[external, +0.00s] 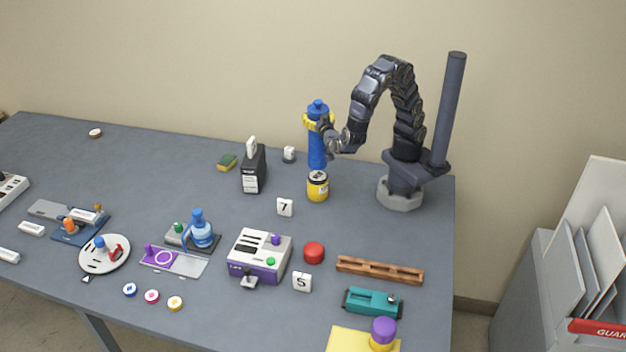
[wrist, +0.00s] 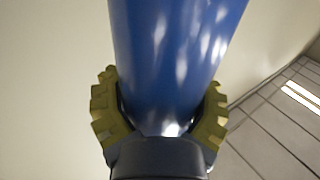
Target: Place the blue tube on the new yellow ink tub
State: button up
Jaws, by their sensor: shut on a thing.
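My gripper (external: 319,123) is shut on the blue tube (external: 317,150), with its yellow fingers on either side near the tube's upper end. The tube is upright and off the table. The wrist view shows the tube (wrist: 175,55) large between the ribbed yellow fingers (wrist: 160,115). A small yellow tub (external: 318,188) with a dark band and pale top stands on the table, directly below the tube in the external view. I cannot tell the gap or the depth between them. Another yellow tub (external: 382,335) with a purple top is at the front right.
A black cartridge-like box (external: 253,170) stands left of the tube, with a green-yellow sponge (external: 227,162) beyond it. A card marked 7 (external: 285,207) is left of the small tub. A purple-and-white machine (external: 259,256), red button (external: 314,253) and wooden rack (external: 380,269) lie nearer the front.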

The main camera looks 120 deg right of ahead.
aim_at(318, 138)
jog(key=shift+f, duration=2.05)
jog(key=o, duration=1.2)
jog(key=shift+o, duration=0.2)
